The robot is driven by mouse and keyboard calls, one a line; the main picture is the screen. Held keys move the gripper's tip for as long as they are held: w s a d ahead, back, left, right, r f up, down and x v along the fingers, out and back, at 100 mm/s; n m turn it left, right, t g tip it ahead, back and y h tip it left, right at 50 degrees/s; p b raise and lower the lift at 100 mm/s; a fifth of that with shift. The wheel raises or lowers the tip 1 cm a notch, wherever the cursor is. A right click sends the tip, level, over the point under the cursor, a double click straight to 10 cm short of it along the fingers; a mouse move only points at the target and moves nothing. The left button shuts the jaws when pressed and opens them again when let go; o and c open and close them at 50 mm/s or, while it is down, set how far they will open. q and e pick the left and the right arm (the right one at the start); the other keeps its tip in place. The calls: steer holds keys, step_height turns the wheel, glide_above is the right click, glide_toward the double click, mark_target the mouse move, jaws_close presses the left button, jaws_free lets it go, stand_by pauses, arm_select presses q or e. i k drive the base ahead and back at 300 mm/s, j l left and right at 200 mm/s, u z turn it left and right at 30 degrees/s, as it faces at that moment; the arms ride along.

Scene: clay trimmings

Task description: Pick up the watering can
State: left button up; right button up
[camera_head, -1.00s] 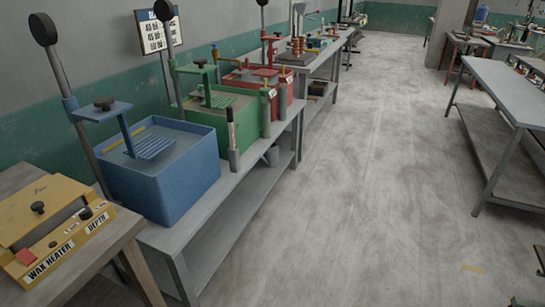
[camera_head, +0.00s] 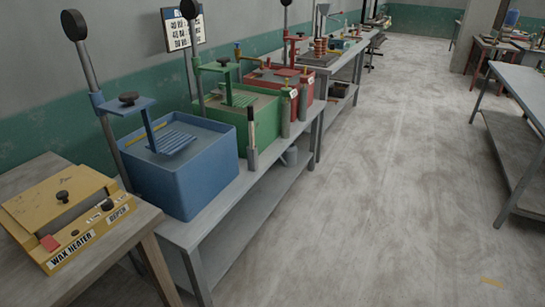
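I cannot make out a watering can for certain in the head view. A small grey-blue object (camera_head: 290,156) shows beside a leg of the long grey bench, partly hidden, and I cannot tell what it is. A small blue object (camera_head: 512,18) stands far off at the upper right, too small to identify. Neither of my grippers is in view.
A yellow wax heater (camera_head: 68,212) sits on a wooden table at the left. Blue (camera_head: 185,170), green (camera_head: 262,125) and red (camera_head: 298,88) machines stand on the grey bench (camera_head: 200,232). Another table (camera_head: 520,90) stands at right. The floor (camera_head: 390,180) between is clear.

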mark_target(288, 158)
steer(key=i+l+z, duration=0.15)
steer(key=i, duration=0.15)
steer(key=i+l+z, duration=0.3)
steer(key=i+z, duration=0.15)
steer(key=i, duration=1.85)
steer(key=i+l+u, duration=0.1)
steer(key=i+u, duration=0.35)
steer(key=i+l+u, duration=0.15)
steer(key=u, duration=0.25)
steer(key=i+l+u, duration=0.3)
steer(key=u, duration=0.15)
steer(key=i+l+u, duration=0.25)
steer(key=l+u, duration=0.2)
